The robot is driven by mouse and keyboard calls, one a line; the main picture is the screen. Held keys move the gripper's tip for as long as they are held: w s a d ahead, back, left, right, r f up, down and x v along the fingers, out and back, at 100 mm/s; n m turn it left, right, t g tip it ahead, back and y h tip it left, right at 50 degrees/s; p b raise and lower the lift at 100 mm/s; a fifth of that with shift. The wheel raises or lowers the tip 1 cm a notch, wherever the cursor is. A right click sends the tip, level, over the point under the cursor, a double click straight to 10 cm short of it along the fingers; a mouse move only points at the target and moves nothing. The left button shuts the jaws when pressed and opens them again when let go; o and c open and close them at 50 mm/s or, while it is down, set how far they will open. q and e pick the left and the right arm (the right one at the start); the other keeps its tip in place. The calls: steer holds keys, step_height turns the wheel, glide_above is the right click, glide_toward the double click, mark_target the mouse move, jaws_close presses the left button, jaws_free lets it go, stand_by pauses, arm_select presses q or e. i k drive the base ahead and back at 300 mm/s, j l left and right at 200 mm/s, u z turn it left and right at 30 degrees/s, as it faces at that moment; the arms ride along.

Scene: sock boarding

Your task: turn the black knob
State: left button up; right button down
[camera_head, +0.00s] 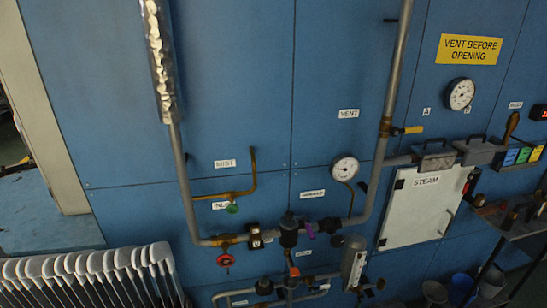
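Several dark fittings sit on the piping of the blue wall, and I cannot tell for sure which is the black knob. A black capped fitting (289,228) stands on the horizontal pipe near the centre. A smaller black fitting (264,286) is on the lower pipe, below and left of it. Other dark parts lie beside a grey cylinder (353,262). A red handwheel (225,260) and a green knob (233,209) are to the left. Neither of my grippers is in view.
A row of pale sock forms (90,268) stands at the lower left. A white STEAM door (425,205) and two gauges (345,168) (460,94) are on the wall. A tool shelf (515,225) juts out at right, above buckets (462,288).

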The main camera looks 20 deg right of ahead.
mark_target(337, 240)
steer(key=z, duration=1.4)
